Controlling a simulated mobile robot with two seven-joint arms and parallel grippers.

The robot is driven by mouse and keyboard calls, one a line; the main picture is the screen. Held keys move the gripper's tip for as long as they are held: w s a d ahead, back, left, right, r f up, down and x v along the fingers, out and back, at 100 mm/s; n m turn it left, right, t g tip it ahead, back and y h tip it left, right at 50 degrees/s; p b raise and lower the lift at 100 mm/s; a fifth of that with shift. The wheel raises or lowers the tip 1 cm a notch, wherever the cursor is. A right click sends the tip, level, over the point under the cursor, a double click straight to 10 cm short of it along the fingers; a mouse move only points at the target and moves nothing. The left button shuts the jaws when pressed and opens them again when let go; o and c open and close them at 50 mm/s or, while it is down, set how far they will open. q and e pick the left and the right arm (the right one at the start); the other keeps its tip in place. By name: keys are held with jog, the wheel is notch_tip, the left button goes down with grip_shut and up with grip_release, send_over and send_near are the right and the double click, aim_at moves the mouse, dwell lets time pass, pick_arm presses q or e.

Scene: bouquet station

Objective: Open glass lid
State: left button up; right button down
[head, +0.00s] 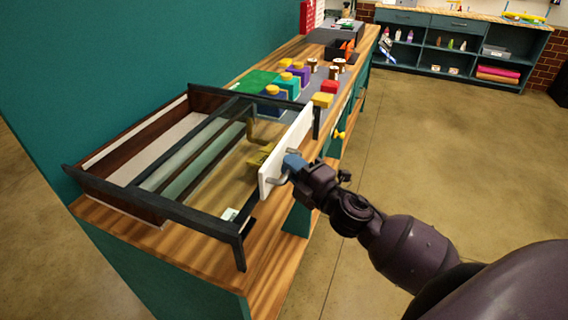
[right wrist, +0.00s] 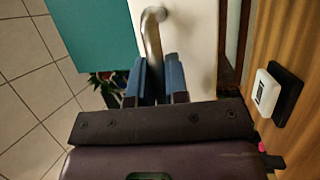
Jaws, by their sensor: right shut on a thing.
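The glass lid (head: 195,160) is a dark-framed pane over a brown-walled display case (head: 125,137) on the wooden counter. A white front panel (head: 288,152) carries a bent metal handle (head: 279,180). My right gripper (head: 293,163) is at this panel with its blue fingers shut on the handle. In the right wrist view the silver handle (right wrist: 152,35) runs down between the two blue fingers (right wrist: 157,80), in front of the white panel (right wrist: 190,38). The fingers hide the lower part of the handle. I cannot tell how far the lid is raised. My left gripper is not in view.
A black and white item (right wrist: 273,92) shows at the right in the wrist view. The floor (head: 430,150) at right is clear.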

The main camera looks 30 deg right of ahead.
jog(key=shift+s+d, duration=0.1)
jog(key=shift+s, duration=0.05)
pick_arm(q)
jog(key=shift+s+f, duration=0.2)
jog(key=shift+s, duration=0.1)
pick_arm(e)
jog(key=c, duration=1.4)
grip_release()
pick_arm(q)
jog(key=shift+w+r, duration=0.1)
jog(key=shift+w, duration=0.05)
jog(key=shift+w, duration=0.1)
